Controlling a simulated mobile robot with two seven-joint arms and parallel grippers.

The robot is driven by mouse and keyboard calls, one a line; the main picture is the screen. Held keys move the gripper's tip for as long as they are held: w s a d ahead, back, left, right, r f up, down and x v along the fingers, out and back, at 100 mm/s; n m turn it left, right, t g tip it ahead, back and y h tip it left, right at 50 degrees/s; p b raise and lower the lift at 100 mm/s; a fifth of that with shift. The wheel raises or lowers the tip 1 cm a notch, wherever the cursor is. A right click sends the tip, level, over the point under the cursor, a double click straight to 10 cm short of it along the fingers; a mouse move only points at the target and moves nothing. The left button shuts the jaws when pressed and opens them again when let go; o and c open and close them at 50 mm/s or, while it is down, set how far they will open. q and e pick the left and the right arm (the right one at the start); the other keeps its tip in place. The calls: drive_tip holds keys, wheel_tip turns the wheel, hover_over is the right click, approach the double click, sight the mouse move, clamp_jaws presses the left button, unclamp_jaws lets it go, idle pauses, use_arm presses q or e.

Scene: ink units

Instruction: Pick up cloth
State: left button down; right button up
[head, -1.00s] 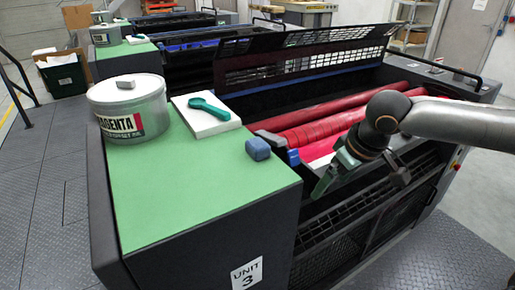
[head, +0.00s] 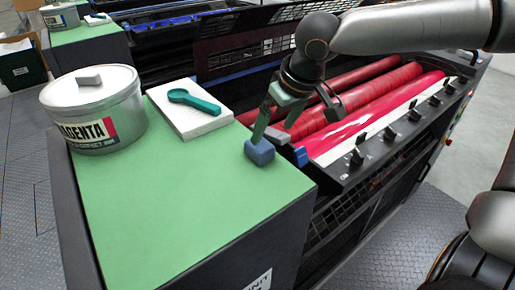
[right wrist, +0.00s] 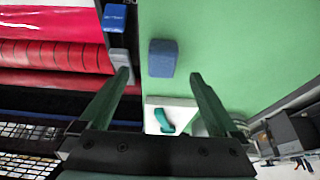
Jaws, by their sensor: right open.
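The cloth (head: 260,152) is a small folded blue block, taken from its colour and shape. It lies on the green top near its right edge, beside the rollers. In the right wrist view the cloth (right wrist: 162,58) lies ahead, centred between my two finger tips. My right gripper (head: 275,130) is open and empty, over the cloth in the head view. One finger overlaps the cloth's top edge there; I cannot tell whether it touches. My left gripper is not in view.
A magenta ink tin (head: 95,112) and a white pad (head: 192,122) with a teal spoon-like tool (head: 192,98) stand on the green top (head: 180,200). Red rollers (head: 365,100) and a row of black knobs (head: 388,133) lie to the right. A blue-tipped piece (head: 300,156) stands near the cloth.

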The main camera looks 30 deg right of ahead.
sight(262, 145)
drive_tip(key=x, duration=0.8)
drive_tip(key=shift+w+a+b, duration=0.2)
drive_tip(key=shift+w+b, duration=0.1)
drive_tip(key=shift+b, duration=0.05)
drive_tip(key=shift+c, duration=0.4)
drive_tip(key=c, duration=1.3)
